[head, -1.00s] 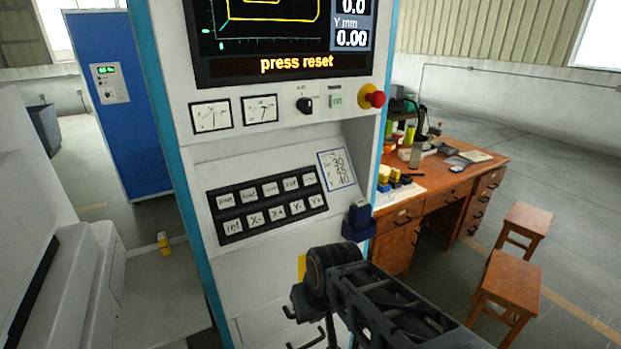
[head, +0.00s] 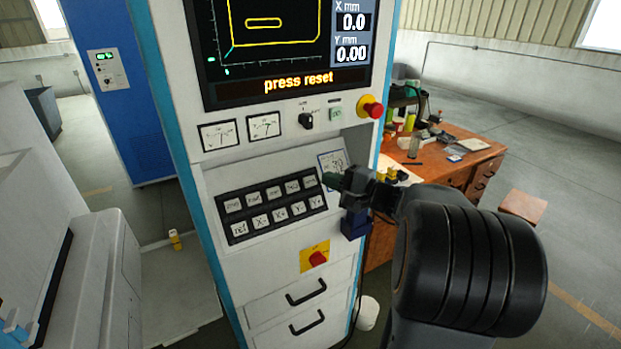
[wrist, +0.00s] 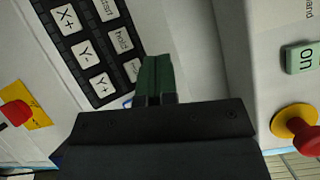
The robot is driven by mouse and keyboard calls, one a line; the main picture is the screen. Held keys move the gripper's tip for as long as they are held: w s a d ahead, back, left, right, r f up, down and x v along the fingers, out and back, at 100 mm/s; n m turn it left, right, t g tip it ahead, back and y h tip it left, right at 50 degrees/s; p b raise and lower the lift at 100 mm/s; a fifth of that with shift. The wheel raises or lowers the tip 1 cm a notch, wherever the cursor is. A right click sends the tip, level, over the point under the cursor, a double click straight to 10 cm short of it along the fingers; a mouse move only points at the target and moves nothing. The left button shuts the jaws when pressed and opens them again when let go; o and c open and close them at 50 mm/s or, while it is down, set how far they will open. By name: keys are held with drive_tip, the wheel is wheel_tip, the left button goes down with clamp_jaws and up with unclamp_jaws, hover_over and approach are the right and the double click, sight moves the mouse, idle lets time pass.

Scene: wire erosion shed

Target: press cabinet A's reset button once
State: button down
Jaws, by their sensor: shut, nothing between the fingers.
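A light grey control cabinet with blue edges (head: 270,285) fills the middle of the head view; I see no letter on it. Its screen (head: 290,50) reads "press reset". Below, a sloped panel carries a black two-row keypad (head: 228,236) with white keys. The wrist view shows this keypad (wrist: 72,50) with "X+", "Y-", "Y+" and "hold" readable. No key reads clearly as reset. My gripper (head: 328,180) is shut and empty, its green fingertips just right of the upper row's end. In the wrist view the fingertips (wrist: 152,60) partly cover that end key; contact cannot be told.
A red mushroom button (head: 371,107), a green "on" button (head: 336,114) and a rotary knob (head: 306,120) sit above the panel. A red switch on a yellow plate (head: 316,245) is below. A dark blue holder (head: 354,224) is beside my gripper. A wooden desk (head: 455,176) stands behind right.

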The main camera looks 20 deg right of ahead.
idle(0.4)
drive_tip(key=shift+w+a+f+b, duration=0.1)
drive_tip(key=shift+w+f+b, duration=0.4)
drive_tip(key=shift+w+f, duration=0.55)
drive_tip(key=shift+w+a+f+b, duration=0.15)
drive_tip(key=shift+w+f+b, duration=0.45)
drive_tip(key=shift+w, duration=0.75)
drive_tip(key=shift+w+a+f+b, duration=0.1)
drive_tip(key=shift+w+f+b, duration=0.35)
drive_tip(key=shift+w+f, duration=0.6)
drive_tip(key=shift+w+r, duration=0.15)
drive_tip(key=shift+r, duration=0.05)
drive_tip(key=shift+w+a+f+b, duration=0.1)
drive_tip(key=shift+w+f+b, duration=0.5)
drive_tip(key=shift+b, duration=0.55)
drive_tip(key=shift+r, duration=0.15)
drive_tip(key=shift+s+r, duration=0.4)
drive_tip(key=shift+s, duration=0.2)
drive_tip(key=shift+s+d+r, duration=0.2)
drive_tip(key=shift+s+r, duration=0.55)
drive_tip(key=shift+s, duration=0.3)
drive_tip(key=shift+s+d+r, duration=0.15)
drive_tip(key=shift+s+r, duration=0.6)
drive_tip(key=shift+s, duration=0.25)
